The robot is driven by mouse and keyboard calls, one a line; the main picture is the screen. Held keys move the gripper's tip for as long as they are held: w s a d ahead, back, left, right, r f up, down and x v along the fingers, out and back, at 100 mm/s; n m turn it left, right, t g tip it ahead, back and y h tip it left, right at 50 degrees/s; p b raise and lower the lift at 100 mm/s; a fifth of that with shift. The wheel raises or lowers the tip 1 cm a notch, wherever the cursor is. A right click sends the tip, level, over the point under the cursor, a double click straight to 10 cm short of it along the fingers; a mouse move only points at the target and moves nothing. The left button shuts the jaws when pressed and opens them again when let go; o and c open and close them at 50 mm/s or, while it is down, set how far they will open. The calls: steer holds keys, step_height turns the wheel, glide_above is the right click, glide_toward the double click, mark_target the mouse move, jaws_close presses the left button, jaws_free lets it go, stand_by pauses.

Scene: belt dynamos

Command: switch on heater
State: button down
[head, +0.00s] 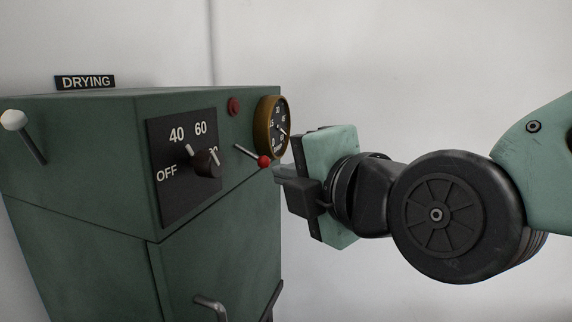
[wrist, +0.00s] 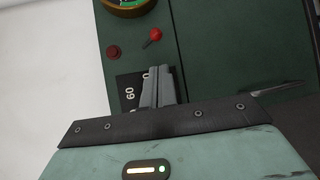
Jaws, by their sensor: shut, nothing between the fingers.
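A green cabinet (head: 70,150) with a DRYING sign (head: 85,82) stands at left in the head view; no part is labelled heater. Its black dial plate (head: 180,200) reads OFF, 40, 60 and a partly hidden number. The dark knob (head: 207,163) has a white pointer directed up and left, toward 40 from this angle. To its right are a red-tipped lever (head: 264,161), a dull red round button or lamp (head: 234,106) and a brass-rimmed gauge (head: 272,127). My gripper (head: 279,173) is shut and empty, just right of the lever tip. In the wrist view its fingers (wrist: 158,76) overlap the plate (wrist: 130,84), hiding the knob.
A white-knobbed lever (head: 14,120) sticks out at the cabinet's left. A metal handle (head: 210,303) projects from the lower front. A pale wall (head: 420,60) is behind. Space in front of the cabinet's upper right looks clear apart from my arm.

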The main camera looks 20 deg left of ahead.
mark_target(251, 155)
stand_by(0.3)
steer(key=p+x, duration=0.3)
steer(key=x, duration=0.7)
stand_by(0.4)
steer(key=shift+d+r+h+p, duration=0.1)
steer(key=shift+h+p, duration=0.2)
steer(key=shift+p, duration=0.4)
